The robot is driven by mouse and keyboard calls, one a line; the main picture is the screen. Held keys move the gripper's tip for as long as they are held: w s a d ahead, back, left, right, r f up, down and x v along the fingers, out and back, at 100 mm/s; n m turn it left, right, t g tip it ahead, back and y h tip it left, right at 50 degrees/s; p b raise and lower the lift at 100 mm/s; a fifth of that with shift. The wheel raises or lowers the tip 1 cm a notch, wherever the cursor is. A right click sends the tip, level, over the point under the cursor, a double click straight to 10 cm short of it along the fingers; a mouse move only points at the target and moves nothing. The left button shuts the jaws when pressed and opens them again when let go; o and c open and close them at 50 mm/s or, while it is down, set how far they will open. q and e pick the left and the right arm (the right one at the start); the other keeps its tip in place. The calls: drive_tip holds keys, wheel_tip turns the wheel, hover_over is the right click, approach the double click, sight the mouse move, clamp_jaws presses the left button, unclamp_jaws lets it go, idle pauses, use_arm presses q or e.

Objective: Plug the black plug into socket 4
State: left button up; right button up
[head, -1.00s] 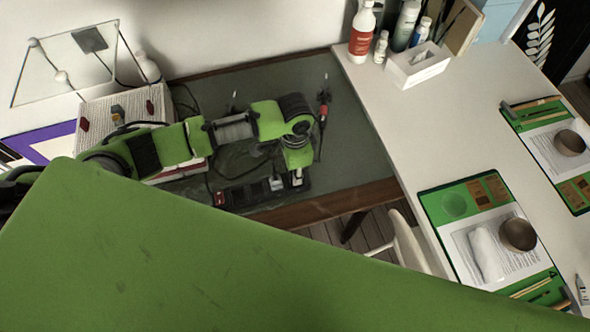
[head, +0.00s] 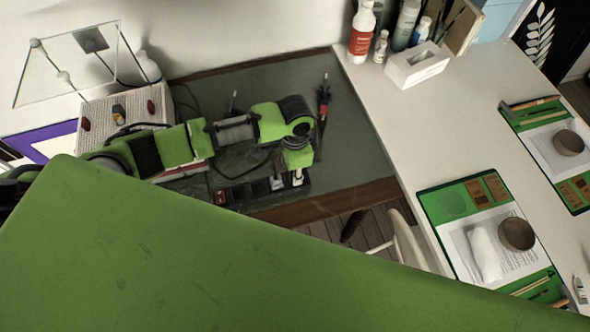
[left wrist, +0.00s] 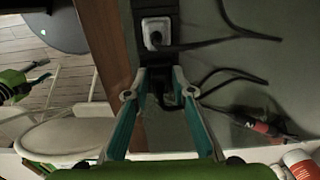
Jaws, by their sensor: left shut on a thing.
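The black power strip (head: 250,193) lies on the dark mat, with a red switch at its left end. My left gripper (head: 298,174) is at its right end, pointing down. In the left wrist view, my left gripper (left wrist: 161,73) is shut on the black plug (left wrist: 165,88), which is dark and hard to make out between the fingertips over the strip (left wrist: 153,58). I cannot tell whether the plug is in a socket. A white plug (left wrist: 156,33) sits in the strip beyond the fingertips. Socket numbers are not readable. My right gripper is not in view.
A red-handled soldering iron (head: 323,98) lies right of my gripper; it also shows in the wrist view (left wrist: 255,123). A knobbed box (head: 97,112) stands at the left. Loose black cables cross the mat. A white table (head: 400,125) is at the right.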

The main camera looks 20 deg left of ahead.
use_arm(q)
drive_tip(key=shift+f, duration=0.4)
drive_tip(key=o, duration=1.1)
wheel_tip(320, 180, up, 12)
drive_tip(key=shift+r, duration=0.1)
